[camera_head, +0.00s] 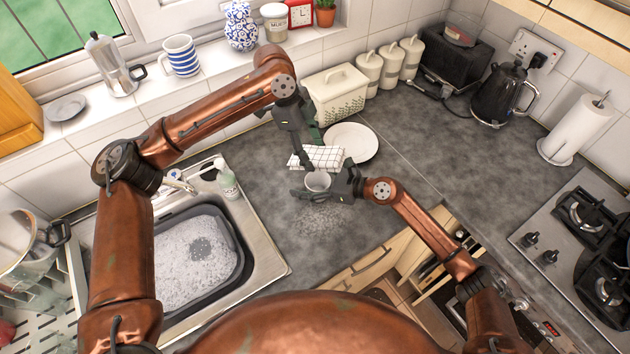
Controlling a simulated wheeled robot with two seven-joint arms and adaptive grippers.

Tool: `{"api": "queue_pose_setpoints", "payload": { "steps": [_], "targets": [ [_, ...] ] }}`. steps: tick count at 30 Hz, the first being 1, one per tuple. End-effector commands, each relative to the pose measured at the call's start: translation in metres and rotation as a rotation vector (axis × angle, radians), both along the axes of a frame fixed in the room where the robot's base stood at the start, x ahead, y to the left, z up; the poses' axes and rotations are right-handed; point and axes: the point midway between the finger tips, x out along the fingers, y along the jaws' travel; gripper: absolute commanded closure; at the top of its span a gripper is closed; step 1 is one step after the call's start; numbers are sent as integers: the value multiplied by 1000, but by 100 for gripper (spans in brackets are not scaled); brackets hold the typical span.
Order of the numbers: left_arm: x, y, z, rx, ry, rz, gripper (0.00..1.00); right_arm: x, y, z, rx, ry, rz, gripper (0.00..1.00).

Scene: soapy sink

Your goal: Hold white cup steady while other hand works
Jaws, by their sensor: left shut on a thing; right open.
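The white cup (317,181) is in the middle of the view, above the grey worktop, and looks upright with its opening towards me. Whether the right fingers touch the cup is hard to tell. Parts of the cup are hidden by the grippers.
A sink (195,255) with soapy water lies left, with a soap bottle (228,180) behind it. A kettle (500,95) and hob (575,235) are right. Worktop between is clear.

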Motion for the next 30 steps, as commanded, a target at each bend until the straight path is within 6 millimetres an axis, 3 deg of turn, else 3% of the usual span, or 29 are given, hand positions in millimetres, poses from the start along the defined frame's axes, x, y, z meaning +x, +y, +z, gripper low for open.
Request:
{"api": "queue_pose_setpoints", "payload": {
  "steps": [12, 30],
  "targets": [
    [-2, -4, 1, -7, 2, -6, 66, 1, 8, -2, 0, 0, 4, 33],
    [-3, -5, 0, -7, 3, -8, 66, 1, 8, -1, 1, -1, 6, 74]
  ]
}}
